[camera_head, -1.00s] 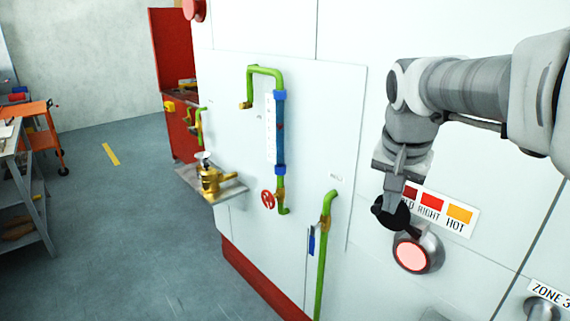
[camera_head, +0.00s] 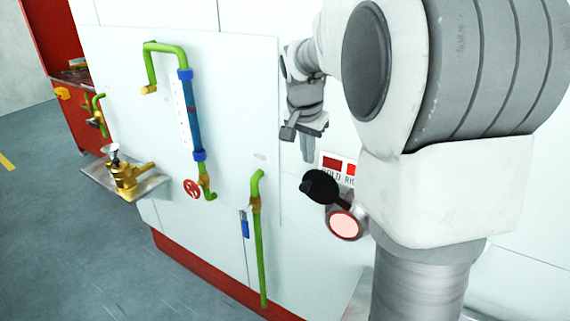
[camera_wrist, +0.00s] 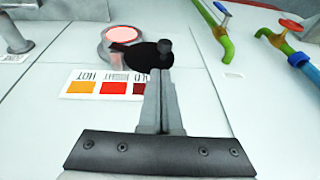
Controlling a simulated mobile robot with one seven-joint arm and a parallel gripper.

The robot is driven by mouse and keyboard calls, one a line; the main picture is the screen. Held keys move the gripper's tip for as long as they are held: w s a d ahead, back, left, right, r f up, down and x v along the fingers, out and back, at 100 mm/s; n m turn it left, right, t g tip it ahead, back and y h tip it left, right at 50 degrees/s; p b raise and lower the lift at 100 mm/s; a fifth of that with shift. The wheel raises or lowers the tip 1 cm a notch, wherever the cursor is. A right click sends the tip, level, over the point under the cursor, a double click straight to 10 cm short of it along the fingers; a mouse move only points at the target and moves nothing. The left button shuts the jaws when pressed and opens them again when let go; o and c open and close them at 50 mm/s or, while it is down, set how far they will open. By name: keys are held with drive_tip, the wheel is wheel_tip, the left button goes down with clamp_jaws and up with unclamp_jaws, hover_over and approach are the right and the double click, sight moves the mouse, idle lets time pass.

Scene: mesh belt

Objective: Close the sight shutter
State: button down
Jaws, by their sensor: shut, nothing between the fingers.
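The sight shutter is a black disc (camera_head: 320,187) with a small knob, swung to the upper left of the round, glowing pink sight glass (camera_head: 344,224). Most of the glass is uncovered. In the wrist view the shutter (camera_wrist: 138,53) overlaps the lower right edge of the glass (camera_wrist: 118,34), and its knob (camera_wrist: 165,46) stands out. My gripper (camera_head: 308,158) is shut and empty, just above the shutter in the head view. In the wrist view its fingertips (camera_wrist: 160,73) point at the shutter close to the knob; I cannot tell whether they touch.
A colour label (camera_wrist: 105,86) lies beside the glass on the white wall. Green pipes with a blue gauge tube (camera_head: 190,115), a red valve wheel (camera_head: 192,188) and a blue lever (camera_head: 245,224) stand left. A brass fitting (camera_head: 125,178) sits on a small shelf. My arm hides the right side.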

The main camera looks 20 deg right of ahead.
sight(305, 184)
drive_tip(key=x, duration=0.5)
drive_tip(key=a+x, duration=0.1)
drive_tip(key=x, duration=0.1)
drive_tip(key=shift+f+p, duration=0.35)
drive_tip(key=shift+f, duration=0.05)
drive_tip(key=shift+f, duration=0.15)
